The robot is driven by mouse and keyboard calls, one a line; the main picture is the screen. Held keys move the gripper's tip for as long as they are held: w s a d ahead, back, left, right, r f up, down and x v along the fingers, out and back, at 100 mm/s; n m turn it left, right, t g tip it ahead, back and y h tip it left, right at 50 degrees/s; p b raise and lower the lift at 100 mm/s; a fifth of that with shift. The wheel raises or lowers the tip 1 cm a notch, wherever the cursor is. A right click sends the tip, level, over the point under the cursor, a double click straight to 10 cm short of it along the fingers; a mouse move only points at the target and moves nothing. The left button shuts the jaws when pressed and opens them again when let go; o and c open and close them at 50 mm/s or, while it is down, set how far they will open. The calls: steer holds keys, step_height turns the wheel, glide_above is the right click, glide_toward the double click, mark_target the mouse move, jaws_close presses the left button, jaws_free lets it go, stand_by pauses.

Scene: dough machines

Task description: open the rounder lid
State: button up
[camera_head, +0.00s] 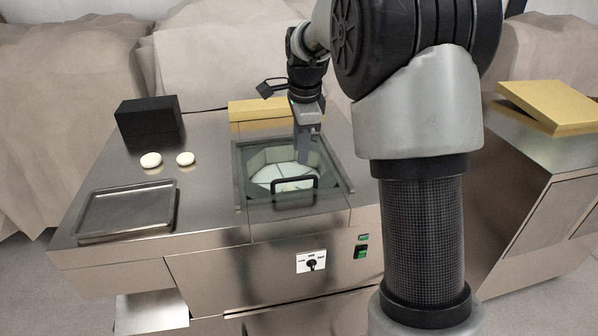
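The rounder is set in the steel counter, with its clear lid (244,192) lying flat over a pale, many-sided bowl (288,165). A black handle (295,180) stands up at the lid's front edge. My gripper (306,158) points down over the right back part of the lid, behind and slightly right of the handle. I cannot tell whether it touches the lid. Its fingers are small and seen edge-on, so their opening does not show. Nothing is seen held in it.
A steel tray (84,232) and two dough balls (151,160) (186,158) lie left on the counter, near a black box (150,116). A yellow block (262,111) is behind the lid. A switch panel (311,262) is on the front. A yellow-topped machine (549,105) stands right.

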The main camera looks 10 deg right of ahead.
mark_target(299, 179)
steer(key=f, duration=0.3)
steer(key=w+f, duration=0.1)
steer(key=f, duration=0.2)
steer(key=w+f, duration=0.1)
steer(key=f, duration=0.2)
steer(key=shift+r, duration=0.1)
jaws_close()
